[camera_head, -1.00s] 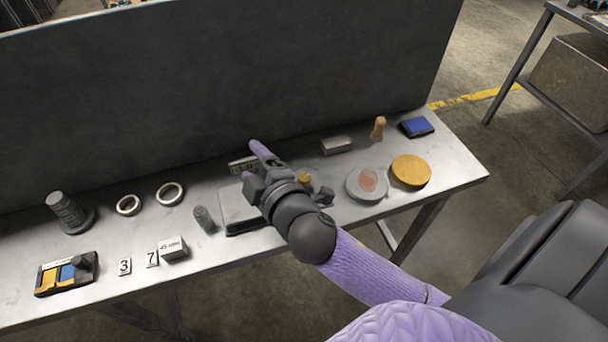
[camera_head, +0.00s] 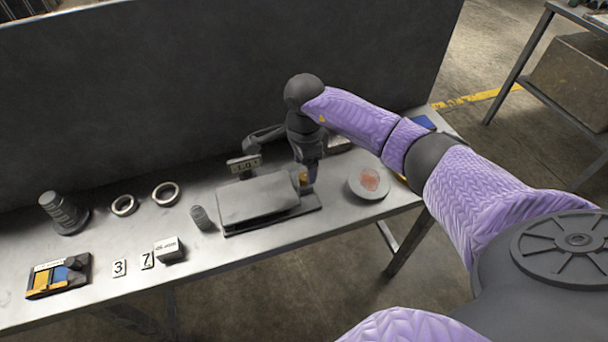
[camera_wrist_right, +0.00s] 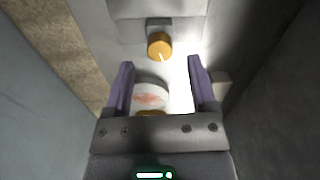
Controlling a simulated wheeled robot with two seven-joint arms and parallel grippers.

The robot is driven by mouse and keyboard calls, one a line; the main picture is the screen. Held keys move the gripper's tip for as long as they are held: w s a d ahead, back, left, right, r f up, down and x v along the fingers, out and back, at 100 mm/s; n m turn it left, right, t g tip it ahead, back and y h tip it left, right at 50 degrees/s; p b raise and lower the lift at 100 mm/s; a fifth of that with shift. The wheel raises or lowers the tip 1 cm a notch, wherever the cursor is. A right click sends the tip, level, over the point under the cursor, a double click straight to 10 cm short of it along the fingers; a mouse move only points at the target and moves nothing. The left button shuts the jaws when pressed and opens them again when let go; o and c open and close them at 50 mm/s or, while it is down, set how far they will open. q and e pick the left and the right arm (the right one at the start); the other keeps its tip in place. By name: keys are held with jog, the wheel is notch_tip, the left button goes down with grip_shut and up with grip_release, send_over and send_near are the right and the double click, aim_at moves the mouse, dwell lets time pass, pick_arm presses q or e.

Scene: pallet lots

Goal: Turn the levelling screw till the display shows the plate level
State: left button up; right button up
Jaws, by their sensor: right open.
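The levelling screw is an orange knob (camera_head: 303,177) at the right end of the grey plate (camera_head: 256,198), partly hidden by my right gripper. In the right wrist view the knob (camera_wrist_right: 159,45) has a white mark and lies just ahead of the fingertips, between their lines. The small display (camera_head: 243,164) stands behind the plate; its digits look like 1.0 but are too small to be sure. My right gripper (camera_head: 311,174) points down beside the knob. In the right wrist view its purple fingers (camera_wrist_right: 160,68) are apart with nothing held. My left gripper is out of view.
A grey disc with a reddish patch (camera_head: 356,187) sits right of the plate. A dark weight stack (camera_head: 62,212), two rings (camera_head: 166,193), a small grey cylinder (camera_head: 202,218), a box (camera_head: 169,250) and number cards (camera_head: 120,267) lie left. A tall dark panel (camera_head: 150,90) backs the table.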

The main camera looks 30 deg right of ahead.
aim_at(305, 176)
notch_tip(305, 176, down, 3)
jog(key=shift+b, duration=0.3)
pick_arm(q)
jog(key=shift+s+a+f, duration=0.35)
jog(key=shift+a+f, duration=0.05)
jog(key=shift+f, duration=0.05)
pick_arm(e)
jog(key=shift+c, duration=0.8)
grip_shut()
jog(key=shift+r, duration=0.1)
